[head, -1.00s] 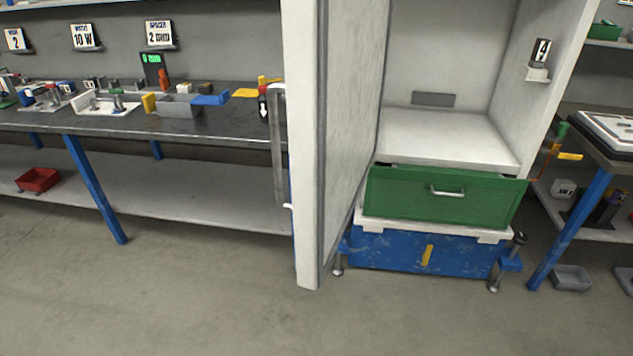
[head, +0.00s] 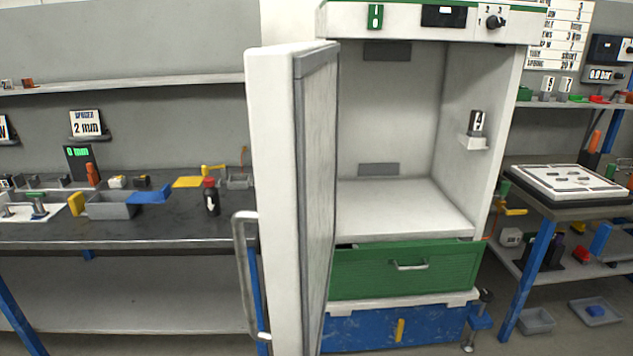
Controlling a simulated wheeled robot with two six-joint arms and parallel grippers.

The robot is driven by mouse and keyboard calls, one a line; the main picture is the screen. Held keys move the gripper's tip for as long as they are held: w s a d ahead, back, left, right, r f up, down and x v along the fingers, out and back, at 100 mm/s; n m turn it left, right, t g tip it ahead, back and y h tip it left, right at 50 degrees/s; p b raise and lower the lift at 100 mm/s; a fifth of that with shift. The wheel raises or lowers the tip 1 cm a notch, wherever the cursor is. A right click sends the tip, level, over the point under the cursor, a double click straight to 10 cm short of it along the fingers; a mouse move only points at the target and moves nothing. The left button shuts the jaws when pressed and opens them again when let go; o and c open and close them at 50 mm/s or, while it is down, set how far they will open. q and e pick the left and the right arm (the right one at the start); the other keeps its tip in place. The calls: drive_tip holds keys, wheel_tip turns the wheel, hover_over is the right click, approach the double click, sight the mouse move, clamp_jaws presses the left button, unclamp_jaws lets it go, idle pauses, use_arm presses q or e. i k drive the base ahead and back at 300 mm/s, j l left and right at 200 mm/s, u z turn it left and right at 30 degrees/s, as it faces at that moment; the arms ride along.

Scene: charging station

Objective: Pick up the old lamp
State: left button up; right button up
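No thing in the head view can be told for certain as the old lamp. A white cabinet (head: 386,120) stands with its door (head: 318,190) swung open toward me. Its inner floor (head: 400,208) is bare. A small holder (head: 477,142) on the inner right wall carries a dark and white piece marked 4; I cannot tell what it is. Neither of my grippers is in view.
A green drawer (head: 407,272) and a blue base (head: 370,332) sit under the cabinet. The open door stands between the cabinet and the left bench (head: 150,222), which holds a grey bin (head: 110,209) and a dark bottle (head: 211,198). A right bench carries a white board (head: 568,182).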

sight(476, 121)
drive_tip(key=i+j+z, duration=0.15)
drive_tip(key=j, duration=0.2)
drive_tip(key=i+j+z, duration=0.15)
drive_tip(key=j, duration=0.15)
drive_tip(key=i+j+z, duration=0.2)
drive_tip(key=j, duration=0.2)
drive_tip(key=j+z, duration=0.15)
drive_tip(key=j, duration=0.2)
drive_tip(key=i+j+z, duration=0.15)
drive_tip(key=j, duration=0.25)
drive_tip(key=l+z, duration=0.2)
drive_tip(key=z, duration=0.3)
drive_tip(key=k+l, duration=0.05)
